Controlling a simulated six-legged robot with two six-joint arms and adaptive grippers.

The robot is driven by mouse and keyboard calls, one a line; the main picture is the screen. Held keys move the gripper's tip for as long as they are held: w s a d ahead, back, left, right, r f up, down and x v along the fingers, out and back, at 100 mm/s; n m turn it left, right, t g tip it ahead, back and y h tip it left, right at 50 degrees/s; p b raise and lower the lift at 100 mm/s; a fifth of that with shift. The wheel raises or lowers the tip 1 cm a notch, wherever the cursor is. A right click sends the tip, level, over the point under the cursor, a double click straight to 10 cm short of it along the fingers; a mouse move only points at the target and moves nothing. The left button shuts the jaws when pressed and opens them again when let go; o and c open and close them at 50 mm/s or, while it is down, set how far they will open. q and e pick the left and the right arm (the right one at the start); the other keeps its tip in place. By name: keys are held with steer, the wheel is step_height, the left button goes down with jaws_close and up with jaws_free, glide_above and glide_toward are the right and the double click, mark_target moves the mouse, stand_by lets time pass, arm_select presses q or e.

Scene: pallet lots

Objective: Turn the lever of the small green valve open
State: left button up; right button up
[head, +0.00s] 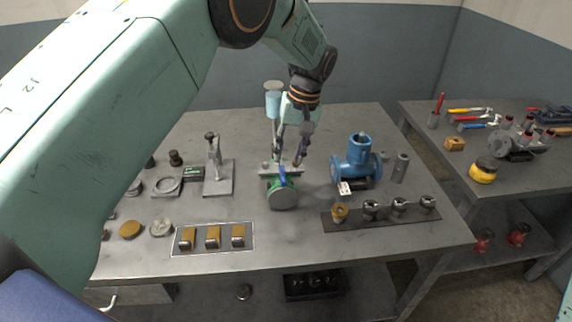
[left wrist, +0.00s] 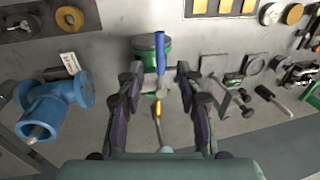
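The small green valve (head: 283,196) stands on the grey workbench near its middle. Its blue lever (head: 282,175) sits on top; in the left wrist view the lever (left wrist: 160,52) points away from my gripper, toward the valve's round green end (left wrist: 146,42). My left gripper (head: 291,158) is above and just behind the valve. In the left wrist view its two fingers (left wrist: 159,80) are spread apart, one on each side of the lever's near end, with gaps showing. I cannot tell any contact. My right gripper is not in view.
A blue flanged valve (head: 356,165) stands close on the right. A dark strip with several fittings (head: 383,213) lies in front of it. A toggle clamp (head: 216,172) stands left, and a tray with yellow blocks (head: 212,249) lies front left. The bench's front middle is clear.

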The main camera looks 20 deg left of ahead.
arm_select(q)
step_height(320, 180, up, 6)
steer(key=d, duration=0.1)
steer(key=shift+w+r, duration=0.25)
steer(key=shift+w, duration=0.05)
steer(key=shift+s+d+f, duration=0.1)
steer(key=shift+f, duration=0.05)
